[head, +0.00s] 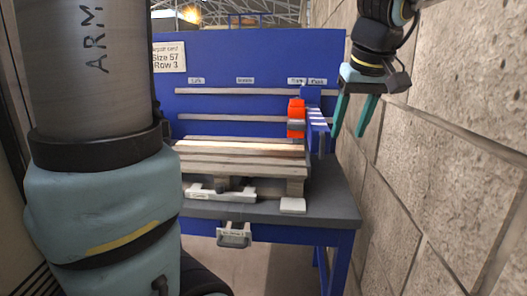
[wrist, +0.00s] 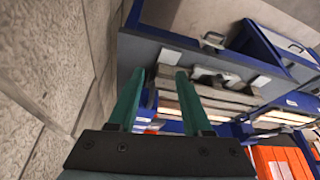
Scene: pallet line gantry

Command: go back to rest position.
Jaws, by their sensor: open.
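My gripper (head: 353,115) hangs at the upper right in the head view, in front of the stone wall. Its two teal fingers point down, stand apart and hold nothing. In the wrist view my gripper (wrist: 164,98) shows its open fingers at the lower middle, with the workbench beyond them. The gripper is apart from the bench and from everything on it. My large arm link covers the left side of the head view and hides part of the bench.
A blue workbench with a grey top (head: 335,205) holds a wooden pallet (head: 240,160). An orange object (head: 296,112) stands by blue dividers at the bench's right. A grey-handled drawer (head: 233,238) is below. The stone wall (head: 450,120) is close on the right.

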